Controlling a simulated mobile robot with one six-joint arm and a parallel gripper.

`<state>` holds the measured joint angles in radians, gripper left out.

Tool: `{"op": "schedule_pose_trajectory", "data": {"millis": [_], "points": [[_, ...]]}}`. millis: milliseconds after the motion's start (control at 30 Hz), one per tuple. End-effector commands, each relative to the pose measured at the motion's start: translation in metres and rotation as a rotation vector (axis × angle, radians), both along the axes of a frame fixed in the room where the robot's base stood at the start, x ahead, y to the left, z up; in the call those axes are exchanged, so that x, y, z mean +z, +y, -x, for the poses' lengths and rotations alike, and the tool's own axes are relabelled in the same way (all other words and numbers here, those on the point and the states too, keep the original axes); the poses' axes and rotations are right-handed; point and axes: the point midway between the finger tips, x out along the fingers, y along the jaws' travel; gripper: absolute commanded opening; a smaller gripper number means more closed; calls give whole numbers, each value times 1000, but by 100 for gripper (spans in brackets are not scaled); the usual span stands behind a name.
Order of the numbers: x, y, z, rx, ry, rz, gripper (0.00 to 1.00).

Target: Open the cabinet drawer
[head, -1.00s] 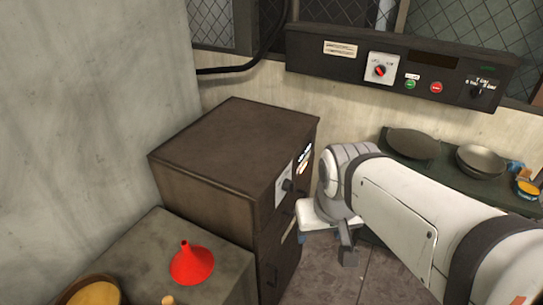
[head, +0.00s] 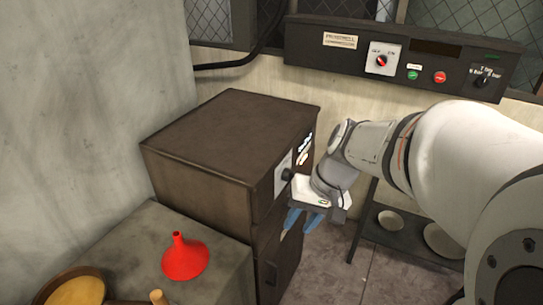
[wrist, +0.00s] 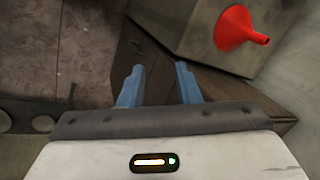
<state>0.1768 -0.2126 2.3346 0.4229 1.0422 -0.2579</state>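The dark brown cabinet (head: 215,140) stands left of centre in the head view, its front facing right. A dark knob and a pale label show on its upper front, with a lower front panel (head: 275,270) beneath. No drawer gap is visible. My gripper (head: 303,221) is beside the cabinet front, below the knob, its blue fingers pointing down. In the wrist view my gripper (wrist: 160,80) has its fingers apart with nothing between them. Brown cabinet wood (wrist: 215,85) lies beyond and right of the fingers. Whether they touch it I cannot tell.
A dark rack (head: 375,225) with dishes stands at right. A control panel (head: 400,60) hangs behind. Some floor (head: 325,255) is clear.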

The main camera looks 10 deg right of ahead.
Motion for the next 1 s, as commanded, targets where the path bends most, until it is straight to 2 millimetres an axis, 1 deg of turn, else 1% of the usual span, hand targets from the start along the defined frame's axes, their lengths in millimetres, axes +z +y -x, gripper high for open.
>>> {"op": "schedule_pose_trajectory", "data": {"millis": [33, 167, 200, 267, 300, 367, 400, 467, 500, 600, 700, 767, 867, 1000], "points": [[-34, -2, -16, -28, 25, -76, 30], [-73, -5, -61, -91, 34, -291, 30], [-85, -9, -76, -113, 26, -356, 30], [-104, -17, -100, -150, 5, -454, 30], [-116, -25, -115, -174, -15, -518, 30], [-135, -39, -139, -217, -54, -611, 30], [-147, -50, -154, -245, -87, -668, 30], [-164, -68, -175, -286, -139, -745, 30], [-175, -80, -187, -312, -175, -789, 30], [-195, -108, -210, -370, -260, -873, 30], [-206, -128, -224, -406, -321, -921, 30], [-209, -134, -228, -420, -343, -937, 30], [-211, -135, -234, -426, -359, -947, 30], [-213, -121, -244, -425, -359, -948, 30]]}}
